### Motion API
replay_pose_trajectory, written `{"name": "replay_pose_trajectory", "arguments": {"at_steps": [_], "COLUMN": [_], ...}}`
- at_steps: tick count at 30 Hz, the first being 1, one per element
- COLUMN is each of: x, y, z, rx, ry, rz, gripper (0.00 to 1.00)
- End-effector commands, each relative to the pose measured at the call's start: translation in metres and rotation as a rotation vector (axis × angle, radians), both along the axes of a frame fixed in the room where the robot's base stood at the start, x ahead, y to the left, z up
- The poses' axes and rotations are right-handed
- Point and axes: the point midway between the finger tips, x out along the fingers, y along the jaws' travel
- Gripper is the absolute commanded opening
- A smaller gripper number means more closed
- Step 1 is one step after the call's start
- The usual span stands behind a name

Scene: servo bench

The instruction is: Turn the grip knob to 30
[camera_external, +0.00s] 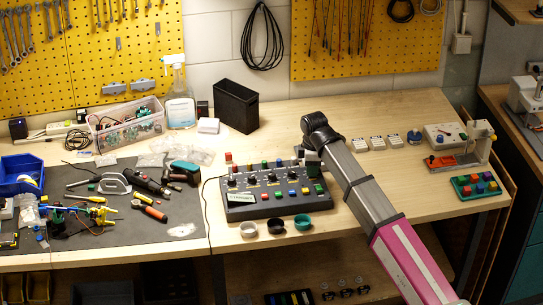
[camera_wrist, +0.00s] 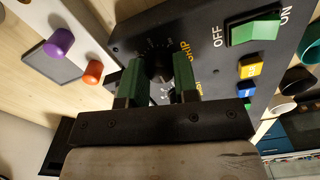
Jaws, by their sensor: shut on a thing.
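The dark control panel (camera_external: 262,210) lies on the wooden bench, with several knobs and coloured buttons on its top. In the wrist view, the black grip knob (camera_wrist: 158,66) stands on the panel face beside the yellow "grip" lettering. My gripper (camera_wrist: 158,82) has its two green fingers on either side of this knob and is shut on it. The scale marks around the knob are partly hidden and too small to read. In the external view, my gripper (camera_external: 311,160) is at the panel's back right corner, and the arm hides the knob.
A green OFF/ON rocker switch (camera_wrist: 254,28) and a yellow button (camera_wrist: 248,68) are close to the grip knob. White (camera_external: 248,229), black (camera_external: 276,227) and teal (camera_external: 302,222) cups stand before the panel. A black bin (camera_external: 236,106) stands behind it.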

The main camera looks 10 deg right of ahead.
Motion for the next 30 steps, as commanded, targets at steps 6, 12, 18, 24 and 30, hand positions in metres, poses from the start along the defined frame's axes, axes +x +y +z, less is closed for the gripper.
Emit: {"name": "replay_pose_trajectory", "arguments": {"at_steps": [6, 12, 18, 24, 30], "x": [0.0006, 0.0006, 0.0005, 0.0004, 0.0007], "y": [0.0003, 0.0004, 0.0004, 0.0002, 0.0003], "z": [0.0004, 0.0005, 0.0004, 0.0002, 0.0057], "rx": [0.001, 0.001, 0.001, 0.001, 0.001], "ry": [-0.001, -0.001, -0.001, -0.001, -0.001], "rz": [0.022, 0.023, 0.023, 0.022, 0.022], "gripper": [0.04, 0.04, 0.51, 0.54, 0.54]}}
